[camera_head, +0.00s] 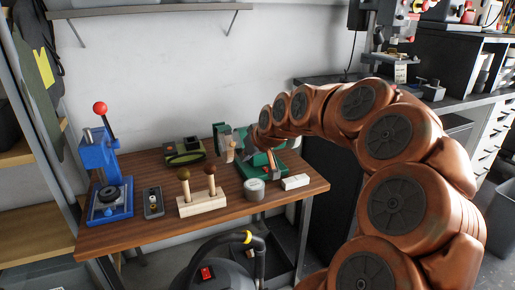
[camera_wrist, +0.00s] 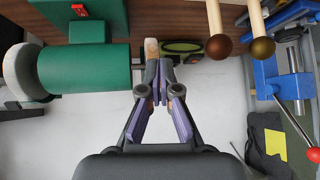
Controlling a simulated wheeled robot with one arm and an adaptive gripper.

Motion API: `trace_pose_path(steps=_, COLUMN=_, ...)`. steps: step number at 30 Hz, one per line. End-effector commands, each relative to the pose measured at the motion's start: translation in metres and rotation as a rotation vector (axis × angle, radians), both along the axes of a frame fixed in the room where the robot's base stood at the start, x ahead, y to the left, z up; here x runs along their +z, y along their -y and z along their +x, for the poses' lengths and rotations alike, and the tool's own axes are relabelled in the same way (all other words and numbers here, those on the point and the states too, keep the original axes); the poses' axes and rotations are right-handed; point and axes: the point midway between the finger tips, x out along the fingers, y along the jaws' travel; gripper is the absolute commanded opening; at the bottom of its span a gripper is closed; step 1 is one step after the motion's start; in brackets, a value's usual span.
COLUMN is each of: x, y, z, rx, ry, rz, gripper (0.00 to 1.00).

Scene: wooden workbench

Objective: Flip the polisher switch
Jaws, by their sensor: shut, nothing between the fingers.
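The polisher is a green machine with a base (camera_head: 262,168) at the right of the bench, partly hidden by my arm in the head view. In the wrist view, which looks upside down, its green motor body (camera_wrist: 85,68) lies left of my gripper. A small red switch (camera_wrist: 79,10) shows on the green base at the top left edge. My gripper (camera_wrist: 159,62) is shut and empty, to the side of the motor body and apart from the switch. A beige tapered piece (camera_wrist: 151,48) shows just past the fingertips; I cannot tell whether they touch.
A blue press (camera_head: 101,180) with a red-knobbed lever stands at the bench's left. An olive-green device (camera_head: 184,152) is at the back.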

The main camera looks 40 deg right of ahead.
Motion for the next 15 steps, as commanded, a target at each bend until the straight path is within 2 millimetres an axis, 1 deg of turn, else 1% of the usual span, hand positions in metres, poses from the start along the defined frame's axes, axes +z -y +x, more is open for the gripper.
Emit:
trace_pose_path(steps=1, x=0.006, y=-0.009, z=0.000, rx=0.012, ry=-0.009, rz=0.002, gripper=0.00)
trace_pose_path(steps=8, x=0.016, y=-0.043, z=-0.006, rx=0.054, ry=-0.059, rz=0.018, gripper=0.00)
trace_pose_path(steps=15, x=0.023, y=-0.079, z=-0.016, rx=0.097, ry=-0.117, rz=0.032, gripper=0.00)
